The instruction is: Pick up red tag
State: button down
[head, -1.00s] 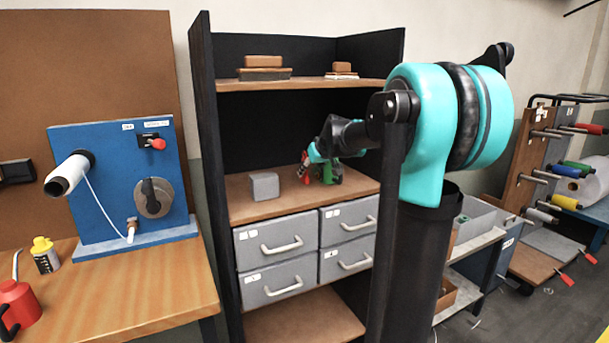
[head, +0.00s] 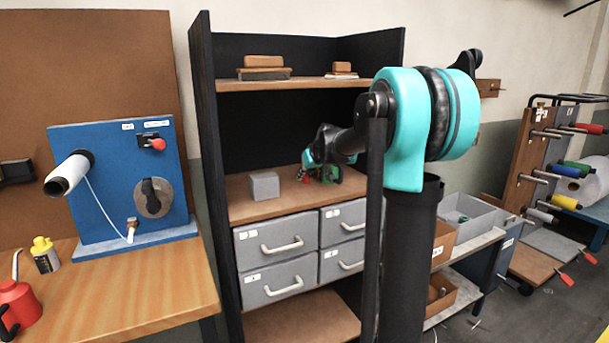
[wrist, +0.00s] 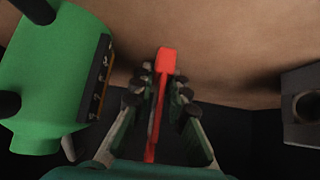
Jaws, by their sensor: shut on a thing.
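The red tag (wrist: 163,72) stands edge-on between the fingers of my gripper (wrist: 160,88) in the wrist view. The fingers lie close along both its sides, and the gripper is shut on it. Its far end sticks out past the fingertips over the brown shelf surface. In the head view my gripper (head: 303,172) is small, just above the middle shelf, and a bit of red shows there. I cannot tell whether the tag touches the shelf.
A green device (wrist: 55,75) with dark parts is close on the left in the wrist view; it also shows in the head view (head: 329,174). A grey block (head: 264,186) stands on the shelf (head: 240,205). Grey drawers (head: 275,240) are below, and the upper shelf (head: 300,84) is above.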

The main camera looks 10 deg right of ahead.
jog(key=shift+r, duration=0.1)
jog(key=shift+r, duration=0.5)
notch_tip(320, 180, up, 2)
jog(key=shift+r, duration=0.15)
jog(key=s+d, duration=0.2)
jog(key=s, duration=0.6)
jog(key=s+d, duration=0.3)
jog(key=s, duration=0.6)
jog(key=shift+d, duration=0.25)
jog(key=shift+s, duration=0.1)
jog(key=c, duration=2)
grip_release()
jog(key=shift+c, duration=0.2)
grip_shut()
jog(key=shift+s, duration=0.1)
